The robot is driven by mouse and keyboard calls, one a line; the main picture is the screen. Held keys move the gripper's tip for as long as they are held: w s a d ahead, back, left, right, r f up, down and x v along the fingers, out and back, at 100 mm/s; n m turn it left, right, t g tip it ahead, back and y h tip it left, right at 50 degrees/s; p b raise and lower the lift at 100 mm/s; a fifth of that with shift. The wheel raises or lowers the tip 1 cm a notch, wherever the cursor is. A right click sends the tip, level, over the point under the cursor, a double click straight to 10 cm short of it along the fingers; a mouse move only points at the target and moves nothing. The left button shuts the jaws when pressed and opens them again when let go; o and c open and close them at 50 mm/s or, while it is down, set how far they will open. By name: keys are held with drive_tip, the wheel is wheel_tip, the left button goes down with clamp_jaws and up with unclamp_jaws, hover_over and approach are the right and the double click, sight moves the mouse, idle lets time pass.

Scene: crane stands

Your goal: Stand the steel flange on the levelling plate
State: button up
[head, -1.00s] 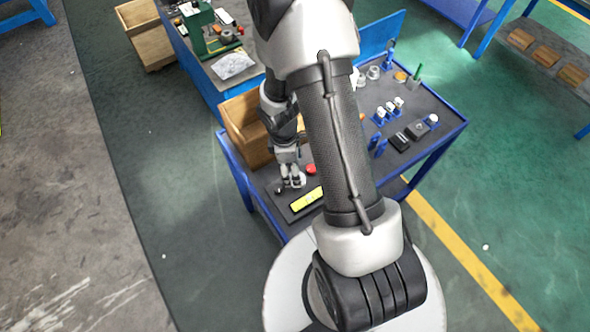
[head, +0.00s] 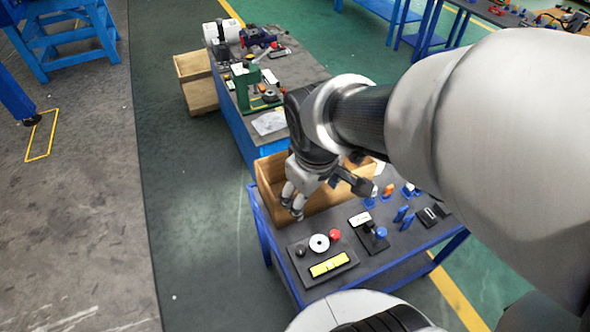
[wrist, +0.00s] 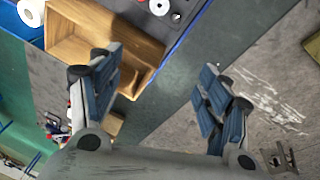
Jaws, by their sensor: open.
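The steel flange (head: 319,243) is a pale disc with a dark centre hole. It appears to rest on the dark levelling plate (head: 331,276), between a black knob and a red knob. The flange also shows at the top of the wrist view (wrist: 160,6), partly cut off. The plate lies on the blue-legged table and carries a yellow level bar (head: 330,264). My gripper (head: 293,203) is open and empty, beside the wooden box and apart from the flange. The wrist view shows my gripper's fingers (wrist: 157,85) spread wide with nothing between them.
An open wooden box (head: 325,204) stands on the table close to my gripper. A dark block with a blue knob (head: 373,238) and blue holders (head: 402,215) sit to the right of it. A bench with a green press (head: 243,88) stands behind.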

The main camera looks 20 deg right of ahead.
drive_tip(key=s+a+r+m+t+y, duration=0.1)
drive_tip(key=s+a+r+m, duration=0.3)
drive_tip(key=s, duration=0.5)
wheel_tip(320, 180, up, 3)
drive_tip(key=shift+f+t, duration=0.15)
drive_tip(key=shift+t, duration=0.35)
